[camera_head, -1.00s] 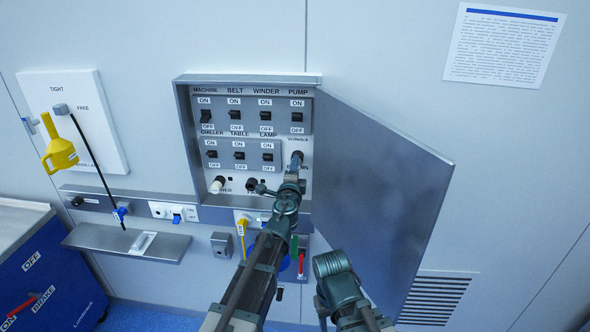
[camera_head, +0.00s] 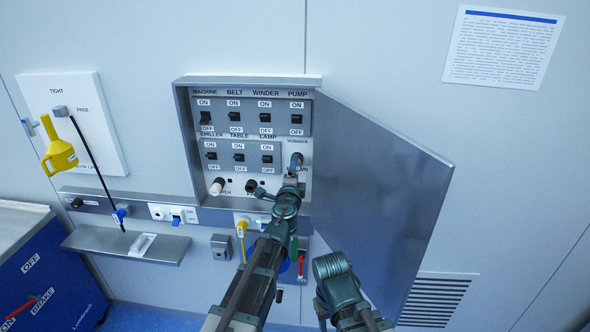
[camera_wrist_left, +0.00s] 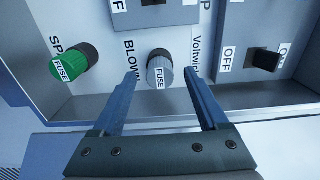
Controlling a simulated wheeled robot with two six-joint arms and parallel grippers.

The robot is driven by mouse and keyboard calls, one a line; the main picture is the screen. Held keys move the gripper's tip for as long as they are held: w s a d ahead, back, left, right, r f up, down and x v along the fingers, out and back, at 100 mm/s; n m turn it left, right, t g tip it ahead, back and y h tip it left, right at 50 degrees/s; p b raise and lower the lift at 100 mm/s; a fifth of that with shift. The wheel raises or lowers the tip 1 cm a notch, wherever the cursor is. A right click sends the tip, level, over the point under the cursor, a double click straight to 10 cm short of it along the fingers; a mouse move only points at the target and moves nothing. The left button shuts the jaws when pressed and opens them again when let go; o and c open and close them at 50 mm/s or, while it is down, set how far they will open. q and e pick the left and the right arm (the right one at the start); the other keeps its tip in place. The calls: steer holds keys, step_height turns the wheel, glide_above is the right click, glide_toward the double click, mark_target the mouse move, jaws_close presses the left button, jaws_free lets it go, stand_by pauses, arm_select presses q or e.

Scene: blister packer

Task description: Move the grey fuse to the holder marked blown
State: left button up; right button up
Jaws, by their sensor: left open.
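The grey fuse (camera_wrist_left: 160,72), with a white FUSE label, sits upright in a panel holder beside the word BLOWN (camera_wrist_left: 131,62). My left gripper (camera_wrist_left: 161,74) is open, with one finger on each side of the fuse; a gap shows on both sides. A green fuse (camera_wrist_left: 74,62) sits in the neighbouring holder, whose label starts with SP. My right gripper cannot be made out in the head view.
The switch panel (camera_head: 246,137) has two rows of switches and, below, a white-topped knob (camera_head: 217,186) and a black knob (camera_head: 251,185). The open cabinet door (camera_head: 385,190) stands close on the right. A narrow shelf (camera_head: 100,240) juts out at lower left.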

arm_select(q)
steer(key=s, duration=1.2)
steer(key=shift+s+a, duration=0.2)
steer(key=shift+s, duration=0.05)
steer(key=s+a+f+n+g+y, duration=0.3)
steer(key=s+f+n+g, duration=0.15)
steer(key=f+n, duration=0.2)
steer(key=s+a+f+n+g+y, duration=0.35)
steer(key=f+n+g, duration=0.2)
steer(key=f, duration=0.25)
steer(key=s+d+f+n+g+h, duration=0.1)
steer(key=s+d+f+g+h, duration=0.1)
steer(key=s, duration=0.6)
steer(key=s+d+f+n+g+h, duration=0.1)
steer(key=s+d+f+g+h, duration=0.1)
steer(key=s+d+f+g, duration=0.3)
steer(key=s+g, duration=0.1)
steer(key=s, duration=0.2)
steer(key=shift+s+d+f+n+h, duration=0.2)
steer(key=shift+s+d+n+h, duration=0.05)
steer(key=shift+n+h, duration=0.1)
